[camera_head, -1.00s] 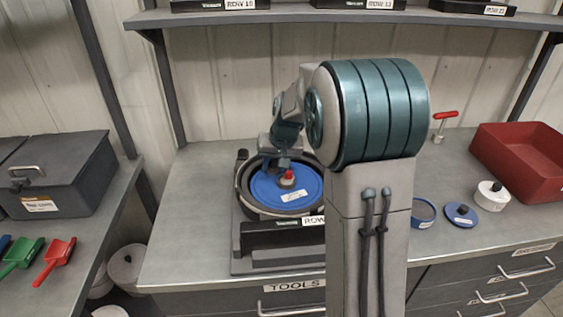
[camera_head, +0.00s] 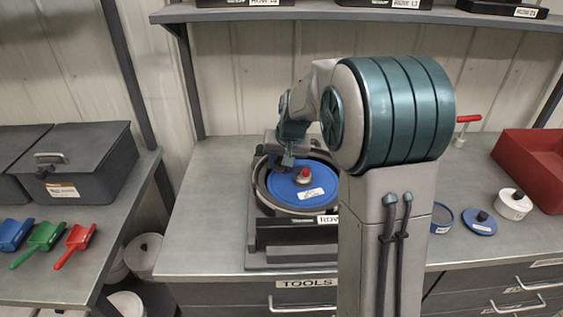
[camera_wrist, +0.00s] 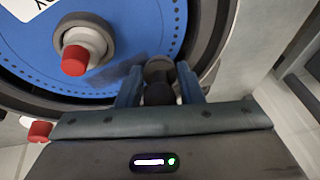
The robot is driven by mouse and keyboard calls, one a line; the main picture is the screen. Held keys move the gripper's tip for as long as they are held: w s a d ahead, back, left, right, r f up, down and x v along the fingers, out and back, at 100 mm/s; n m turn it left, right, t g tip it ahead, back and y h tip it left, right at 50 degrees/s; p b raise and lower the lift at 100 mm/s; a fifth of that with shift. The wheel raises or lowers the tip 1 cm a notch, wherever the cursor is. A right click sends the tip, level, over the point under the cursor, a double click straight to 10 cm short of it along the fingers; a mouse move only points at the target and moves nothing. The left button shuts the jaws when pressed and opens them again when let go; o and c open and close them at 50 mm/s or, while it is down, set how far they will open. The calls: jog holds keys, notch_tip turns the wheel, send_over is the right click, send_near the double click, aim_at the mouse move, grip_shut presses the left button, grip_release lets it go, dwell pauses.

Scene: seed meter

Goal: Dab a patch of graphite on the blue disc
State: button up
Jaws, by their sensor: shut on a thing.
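The blue disc (camera_head: 291,199) lies flat in a round dark housing on the bench, with a white label and a red-topped hub at its centre. In the wrist view the blue disc (camera_wrist: 120,20) fills the upper left, and its rim shows a ring of small holes. My gripper (camera_head: 283,164) is over the disc's far left edge. In the wrist view my gripper (camera_wrist: 160,84) is shut on a small dark knobbed tool (camera_wrist: 158,92), whose grey round end is by the disc's rim; contact is unclear.
A red-topped hub (camera_wrist: 80,55) stands up from the disc close to my gripper. A blue lid (camera_head: 479,222), a white pot (camera_head: 514,205) and a red bin (camera_head: 538,165) are at the right. Coloured scoops (camera_head: 45,237) lie on the left bench.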

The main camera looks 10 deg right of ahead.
jog(key=shift+r+p, duration=1.6)
jog(key=shift+r, duration=1.1)
jog(key=shift+r+p, duration=1)
jog(key=shift+r, duration=0.55)
jog(key=shift+f, duration=0.1)
jog(key=shift+w+a+f+b, duration=0.1)
jog(key=shift+w+f+b, duration=0.4)
jog(key=shift+w+f, duration=0.25)
jog(key=shift+s, duration=0.15)
